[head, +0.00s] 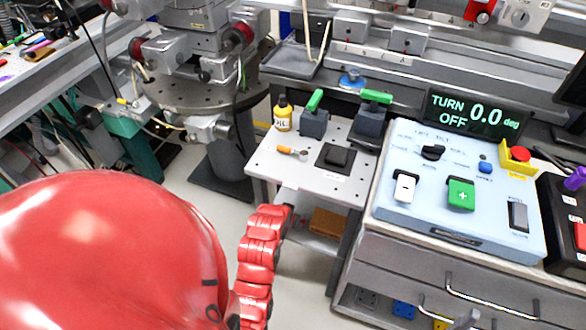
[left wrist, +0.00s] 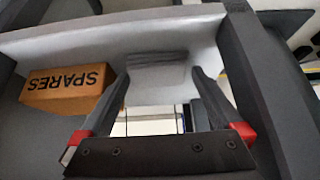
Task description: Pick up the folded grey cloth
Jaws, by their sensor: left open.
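A grey, flat, folded-looking shape (left wrist: 157,60) lies on the pale shelf in the left wrist view, and I take it to be the folded grey cloth. My left gripper (left wrist: 160,74) is open, with one finger on each side of the shape's near part. I cannot tell whether the fingers touch it. Nothing is visibly held. In the head view I do not make out the cloth. My red left arm reaches down beside the small table, and its fingertips are not clearly visible there. My right gripper is in neither view.
An orange SPARES box (left wrist: 68,90) sits beside the left finger and shows on the lower shelf in the head view (head: 330,223). The small table (head: 268,172) above holds a yellow bottle (head: 283,114) and green-handled blocks. A blue-white control box (head: 410,215) stands at right.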

